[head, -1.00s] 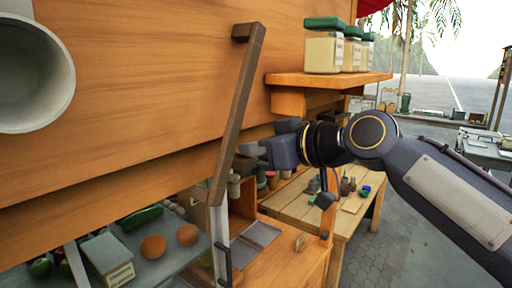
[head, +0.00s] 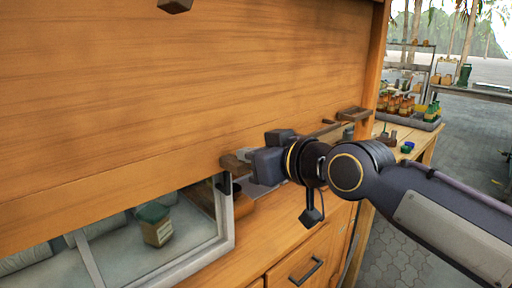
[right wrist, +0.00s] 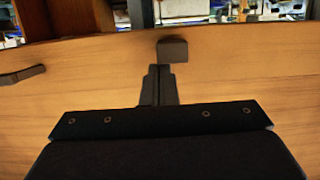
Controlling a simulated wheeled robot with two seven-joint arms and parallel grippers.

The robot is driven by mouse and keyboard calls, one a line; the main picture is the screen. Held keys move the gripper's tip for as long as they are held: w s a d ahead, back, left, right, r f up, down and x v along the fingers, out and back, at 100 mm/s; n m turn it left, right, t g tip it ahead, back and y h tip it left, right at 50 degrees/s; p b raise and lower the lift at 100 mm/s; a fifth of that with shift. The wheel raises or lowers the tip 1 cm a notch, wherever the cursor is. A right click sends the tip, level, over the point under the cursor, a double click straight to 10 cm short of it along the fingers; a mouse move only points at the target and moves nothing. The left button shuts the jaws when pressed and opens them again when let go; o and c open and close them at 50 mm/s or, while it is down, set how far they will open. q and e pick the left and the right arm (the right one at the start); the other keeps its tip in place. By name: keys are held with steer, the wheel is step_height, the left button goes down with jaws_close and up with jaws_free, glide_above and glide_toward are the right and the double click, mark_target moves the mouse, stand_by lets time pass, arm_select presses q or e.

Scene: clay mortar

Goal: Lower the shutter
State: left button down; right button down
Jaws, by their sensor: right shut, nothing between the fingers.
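The shutter (head: 180,90) is the large orange-brown wooden panel filling the left and middle of the head view. Its lower edge slants across above a glazed case (head: 228,230), which shows below it. My right gripper (head: 250,165) is shut and empty at the panel's lower right. A brown wooden block (head: 235,162) is at its fingertips; whether they touch is unclear. In the right wrist view, a brown block (right wrist: 172,50) stands just beyond the shut fingertips (right wrist: 158,72) in front of a wooden surface. My left gripper is not in view.
A jar with a green lid (head: 154,224) stands behind the glass. A drawer with a dark handle (head: 306,270) is below my right gripper. A tray of bottles (head: 405,112) stands at the back right. Paved floor (head: 395,250) is open at the right.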

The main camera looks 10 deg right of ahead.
steer(key=shift+a+f+b, duration=0.1)
steer(key=shift+f+b, duration=11.65)
steer(key=shift+f, duration=3)
